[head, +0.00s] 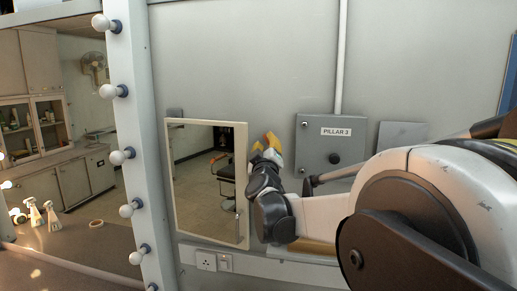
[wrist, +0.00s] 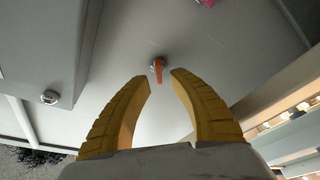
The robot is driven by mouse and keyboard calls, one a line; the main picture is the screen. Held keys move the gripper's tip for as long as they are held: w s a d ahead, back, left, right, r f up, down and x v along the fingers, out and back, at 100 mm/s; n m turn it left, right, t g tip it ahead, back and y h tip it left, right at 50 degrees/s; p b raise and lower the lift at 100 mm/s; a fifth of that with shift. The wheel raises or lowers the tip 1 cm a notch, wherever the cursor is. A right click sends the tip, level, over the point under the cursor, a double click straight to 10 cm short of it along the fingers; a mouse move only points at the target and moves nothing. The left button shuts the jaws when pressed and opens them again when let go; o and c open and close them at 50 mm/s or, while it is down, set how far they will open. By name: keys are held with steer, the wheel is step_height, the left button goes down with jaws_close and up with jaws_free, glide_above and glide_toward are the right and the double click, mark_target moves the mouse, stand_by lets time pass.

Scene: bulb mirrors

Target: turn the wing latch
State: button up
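The wing latch (wrist: 158,70) shows in the wrist view as a small orange tab on a round silver base, set on a flat grey surface. Its tab points down in that picture. My gripper (wrist: 160,78) has two yellow ridged fingers, spread apart and empty. The latch appears in the gap between the fingertips, and I see no contact; the distance left to it is hard to judge. In the head view my gripper (head: 267,144) is near the grey wall, between the mirror and the grey box. The latch cannot be made out in the head view, perhaps hidden by my gripper.
A framed mirror (head: 183,190) stands left of my gripper. A grey box labelled PILLAR 3 (head: 315,150), with a black knob (head: 334,158), is close on the right. A socket (head: 206,260) is below. Round bulbs (head: 122,157) line a post at the left.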

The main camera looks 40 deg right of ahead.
steer(key=shift+w+f+m, duration=0.1)
steer(key=shift+m, duration=0.6)
steer(key=shift+h, duration=0.3)
steer(key=shift+a, duration=0.1)
steer(key=shift+s+a+p, duration=0.35)
steer(key=shift+s+a, duration=1.4)
